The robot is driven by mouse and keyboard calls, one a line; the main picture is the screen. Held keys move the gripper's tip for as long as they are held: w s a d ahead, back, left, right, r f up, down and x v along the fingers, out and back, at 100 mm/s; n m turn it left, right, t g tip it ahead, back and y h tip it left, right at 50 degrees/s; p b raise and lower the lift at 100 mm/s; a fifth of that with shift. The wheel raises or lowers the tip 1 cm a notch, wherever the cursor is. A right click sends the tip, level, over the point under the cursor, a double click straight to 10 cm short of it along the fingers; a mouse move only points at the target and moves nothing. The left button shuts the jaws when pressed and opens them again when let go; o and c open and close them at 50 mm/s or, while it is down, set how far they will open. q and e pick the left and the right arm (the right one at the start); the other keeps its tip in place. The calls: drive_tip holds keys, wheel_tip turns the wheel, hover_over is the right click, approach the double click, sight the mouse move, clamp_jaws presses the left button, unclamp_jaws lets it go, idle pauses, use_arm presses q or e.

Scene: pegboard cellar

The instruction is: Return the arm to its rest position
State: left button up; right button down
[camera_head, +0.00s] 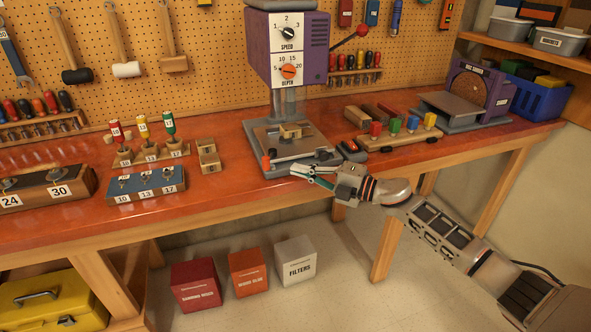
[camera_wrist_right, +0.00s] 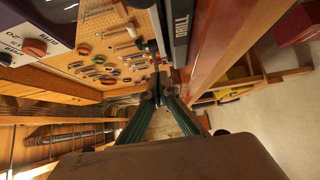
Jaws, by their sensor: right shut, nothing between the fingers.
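My right arm (camera_head: 440,232) comes in from the lower right and reaches to the front edge of the orange workbench. My right gripper (camera_head: 298,172) is shut and empty, just in front of the purple drill press's base (camera_head: 278,146). In the right wrist view its green-edged fingers (camera_wrist_right: 160,88) meet at their tips with nothing between them. I cannot tell whether the fingers touch the press base or the bench. My left arm and gripper are not in view.
The drill press (camera_head: 288,48) holds a small wooden block (camera_head: 290,131). Labelled blocks (camera_head: 149,184) lie left. Several boxes (camera_head: 248,270) sit under the bench (camera_head: 215,210); open floor lies in front.

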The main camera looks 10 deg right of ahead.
drive_tip(key=v, duration=0.8)
drive_tip(key=s+a+f+m+t+h, duration=0.25)
drive_tip(key=s+f+m, duration=0.25)
drive_tip(key=f+m, duration=0.25)
drive_tip(key=s+a+f+m+t+h, duration=0.1)
drive_tip(key=s+f+m+t+h, duration=0.2)
drive_tip(key=s+f+m, duration=0.4)
drive_tip(key=s+d+f+m+g+h, duration=0.1)
drive_tip(key=s+f+m+g+h, duration=0.4)
drive_tip(key=s+f, duration=1.3)
drive_tip(key=s+m+h, duration=0.1)
drive_tip(key=m, duration=0.3)
drive_tip(key=shift+s+d+f+m+g, duration=0.15)
drive_tip(key=shift+s+d+m+g, duration=0.2)
drive_tip(key=shift+s+d, duration=0.05)
